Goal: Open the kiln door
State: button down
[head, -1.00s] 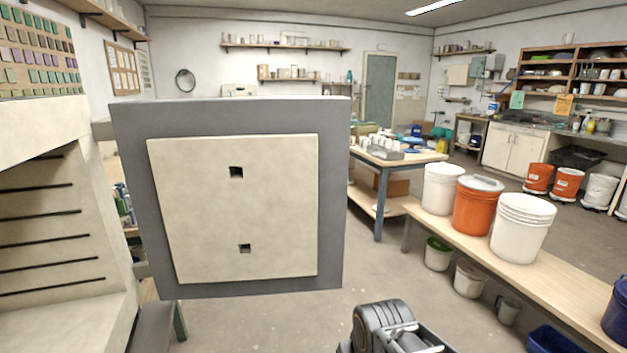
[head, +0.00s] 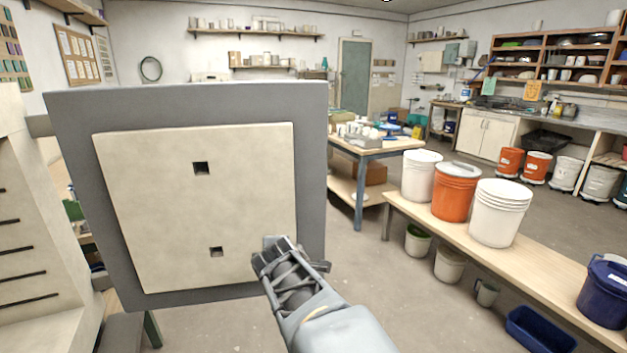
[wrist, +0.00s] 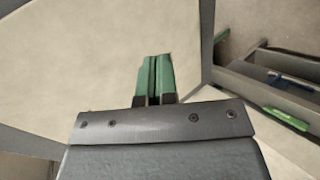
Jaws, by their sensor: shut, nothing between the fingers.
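The kiln door (head: 60,200) stands swung open, with its grey frame and cream inner lining (head: 200,215) facing me. The lining has two small square holes. The open kiln (head: 25,230) is at the left edge, its pale inner wall lined with dark grooves. My gripper (head: 276,246) is in front of the lower right of the door. In the wrist view its green fingertips (wrist: 155,78) are shut together and empty, over the cream lining (wrist: 90,60). I cannot tell whether they touch it. The door's outer face is hidden.
A long bench with a white bucket (head: 500,212), an orange bucket (head: 455,192) and another white bucket (head: 421,175) runs along the right. A blue bucket (head: 604,292) stands nearer. A work table (head: 375,150) is behind the door. Floor between door and bench is clear.

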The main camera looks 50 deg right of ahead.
jog(key=d+r+n+t+h, duration=0.2)
jog(key=d+r+n+h, duration=0.1)
jog(key=d+r+n, duration=0.4)
jog(key=n+t+h+b, duration=0.1)
jog(key=n+t, duration=0.3)
jog(key=n, duration=0.8)
send_near(319, 174)
jog(key=p+x, duration=0.2)
jog(key=x, duration=0.5)
jog(key=shift+w+d+r, duration=0.1)
jog(key=shift+w, duration=0.2)
